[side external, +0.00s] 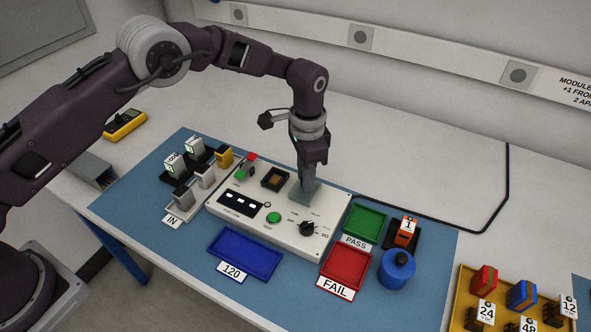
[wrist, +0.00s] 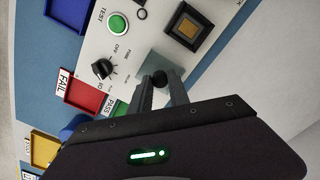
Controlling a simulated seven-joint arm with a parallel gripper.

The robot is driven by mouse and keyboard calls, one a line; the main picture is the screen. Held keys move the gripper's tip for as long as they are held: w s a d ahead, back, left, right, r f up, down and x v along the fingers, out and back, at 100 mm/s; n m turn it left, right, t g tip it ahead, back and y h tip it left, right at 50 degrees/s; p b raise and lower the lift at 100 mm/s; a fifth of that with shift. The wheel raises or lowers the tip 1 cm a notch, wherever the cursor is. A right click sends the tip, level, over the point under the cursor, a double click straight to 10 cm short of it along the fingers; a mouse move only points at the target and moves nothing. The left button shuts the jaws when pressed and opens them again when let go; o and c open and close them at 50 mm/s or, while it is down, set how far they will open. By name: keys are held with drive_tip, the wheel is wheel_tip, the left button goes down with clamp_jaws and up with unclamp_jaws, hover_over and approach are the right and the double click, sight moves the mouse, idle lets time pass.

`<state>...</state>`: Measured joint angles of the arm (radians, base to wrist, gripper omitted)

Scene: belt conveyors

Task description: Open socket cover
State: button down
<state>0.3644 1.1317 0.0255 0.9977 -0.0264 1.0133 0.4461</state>
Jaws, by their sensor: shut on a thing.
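My gripper (wrist: 161,86) is over the right part of the white test panel (side external: 225,205), pointing down. Its two grey fingers are closed on a small round black knob (wrist: 159,78). In the side view my gripper (side external: 304,192) hides the knob, and a grey-green piece shows at the fingertips; I cannot tell whether it is finger or cover. A square black-framed socket (side external: 275,179) with a brown-gold middle is just left of my gripper; in the wrist view this socket (wrist: 187,32) is above the fingers. No separate lid shows over it.
A green button (side external: 274,217) and a black dial (side external: 306,228) are on the panel's front. The green PASS tray (side external: 365,221), red FAIL tray (side external: 345,266) and a blue cylinder (side external: 397,269) stand to the right. A blue tray (side external: 246,254) lies in front, with modules at the left.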

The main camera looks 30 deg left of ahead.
drive_tip(key=shift+r, duration=0.1)
drive_tip(key=c, duration=1.2)
unclamp_jaws()
drive_tip(key=shift+c, duration=0.2)
wheel_tip(320, 180, up, 7)
